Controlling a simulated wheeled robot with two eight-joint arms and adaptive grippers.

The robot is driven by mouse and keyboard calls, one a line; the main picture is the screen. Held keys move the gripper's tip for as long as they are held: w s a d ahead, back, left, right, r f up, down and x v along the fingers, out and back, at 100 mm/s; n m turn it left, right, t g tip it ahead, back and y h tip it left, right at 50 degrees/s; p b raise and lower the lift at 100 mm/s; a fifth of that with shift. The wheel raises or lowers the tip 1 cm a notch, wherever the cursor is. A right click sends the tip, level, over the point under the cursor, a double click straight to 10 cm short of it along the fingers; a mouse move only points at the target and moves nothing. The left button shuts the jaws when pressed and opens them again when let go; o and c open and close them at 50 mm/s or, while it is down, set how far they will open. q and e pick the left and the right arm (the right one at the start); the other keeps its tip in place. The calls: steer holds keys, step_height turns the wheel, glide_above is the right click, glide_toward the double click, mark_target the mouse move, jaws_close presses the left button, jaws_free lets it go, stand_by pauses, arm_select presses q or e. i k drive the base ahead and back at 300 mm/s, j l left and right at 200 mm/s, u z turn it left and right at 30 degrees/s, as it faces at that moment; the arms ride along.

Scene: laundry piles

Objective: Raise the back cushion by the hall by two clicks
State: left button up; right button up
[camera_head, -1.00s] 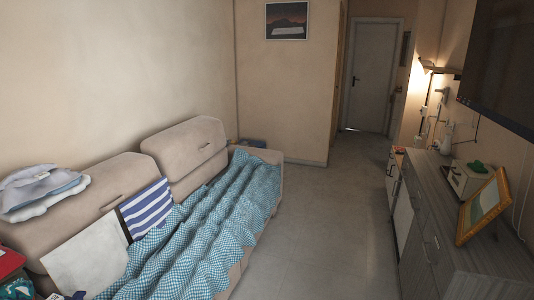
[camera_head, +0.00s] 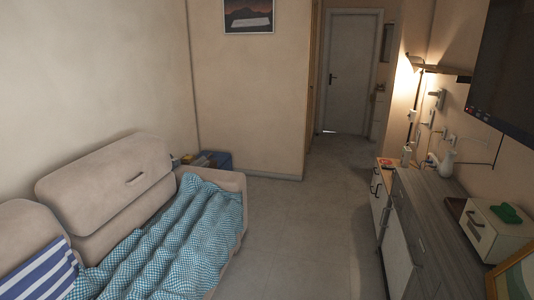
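The back cushion by the hall (camera_head: 105,195) is the beige headrest-like cushion at the far end of the sofa. It leans against the left wall and has a small dark slot or handle on its face. A second beige back cushion (camera_head: 28,240) is nearer, cut off by the left edge. A blue checked blanket (camera_head: 170,245) covers the seat, and a blue and white striped cloth (camera_head: 40,270) lies against the near cushion. Neither of my grippers shows in the head view.
The sofa's far armrest (camera_head: 222,180) stands by a blue box (camera_head: 213,159) in the corner. The floor (camera_head: 300,225) between sofa and the grey cabinet (camera_head: 432,220) is clear. A hallway leads to a closed-looking door (camera_head: 348,75).

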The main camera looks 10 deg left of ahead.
mark_target(82, 195)
steer(key=i+u, duration=0.15)
steer(key=i, duration=0.65)
steer(key=i+l+u, duration=0.15)
steer(key=i, duration=0.6)
steer(key=i+u, duration=0.35)
steer(key=u, duration=0.15)
steer(key=i+l+u, duration=0.1)
steer(key=i+u, duration=0.35)
steer(key=i+l+u, duration=0.2)
steer(key=u, duration=0.3)
steer(key=i+l+u, duration=0.45)
steer(key=i+j, duration=0.05)
steer(key=j, duration=0.05)
